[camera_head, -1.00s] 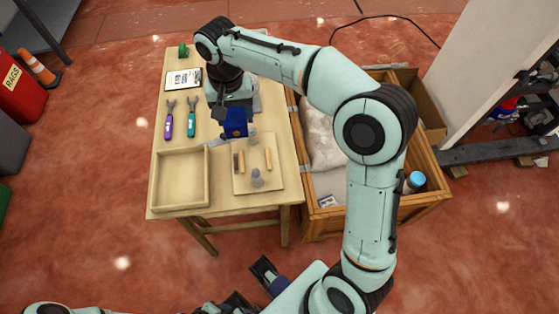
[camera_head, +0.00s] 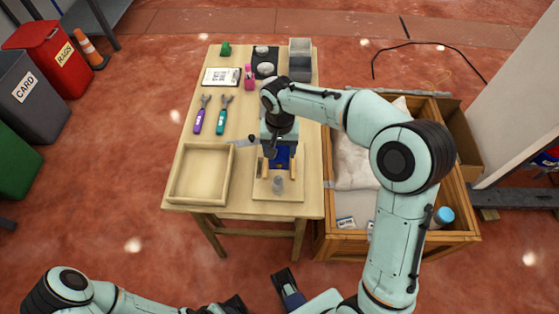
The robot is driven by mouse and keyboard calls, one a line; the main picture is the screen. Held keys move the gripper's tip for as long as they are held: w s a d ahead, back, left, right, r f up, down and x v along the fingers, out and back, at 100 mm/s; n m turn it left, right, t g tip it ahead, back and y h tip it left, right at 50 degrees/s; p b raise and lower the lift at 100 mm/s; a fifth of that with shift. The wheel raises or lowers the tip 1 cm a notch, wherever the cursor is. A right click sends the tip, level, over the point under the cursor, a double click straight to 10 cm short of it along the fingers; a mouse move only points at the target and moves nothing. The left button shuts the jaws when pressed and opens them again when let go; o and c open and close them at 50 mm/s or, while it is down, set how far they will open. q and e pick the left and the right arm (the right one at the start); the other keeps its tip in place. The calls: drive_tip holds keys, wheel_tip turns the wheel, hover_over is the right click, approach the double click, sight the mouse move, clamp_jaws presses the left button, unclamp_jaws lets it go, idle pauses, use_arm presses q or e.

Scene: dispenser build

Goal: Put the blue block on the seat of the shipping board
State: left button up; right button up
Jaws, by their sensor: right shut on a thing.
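The shipping board (camera_head: 290,195) is a pale square plate near the front right of the wooden table. It bears a grey knob (camera_head: 278,184) at its front and a wooden strip on each side; its back part is hidden by my right arm. My right gripper (camera_head: 281,150) points down over the board and is shut on the blue block (camera_head: 284,158). The block appears at the board's middle, between the strips; I cannot tell whether it touches the seat.
An empty wooden tray (camera_head: 175,187) stands left of the board. Purple (camera_head: 200,118) and teal (camera_head: 222,117) tools, a clipboard (camera_head: 221,76) and a pink item (camera_head: 249,76) lie behind. A wooden crate (camera_head: 440,235) stands right of the table.

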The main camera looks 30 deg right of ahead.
sight(279, 149)
drive_tip(key=shift+f+b, duration=0.35)
drive_tip(key=shift+f, duration=2.6)
drive_tip(key=shift+f, duration=0.1)
drive_tip(key=shift+f, duration=0.15)
drive_tip(key=o, duration=1.6)
drive_tip(key=shift+r, duration=0.55)
wheel_tip(279, 149, up, 11)
drive_tip(key=shift+r+p, duration=0.15)
drive_tip(key=shift+p, duration=0.65)
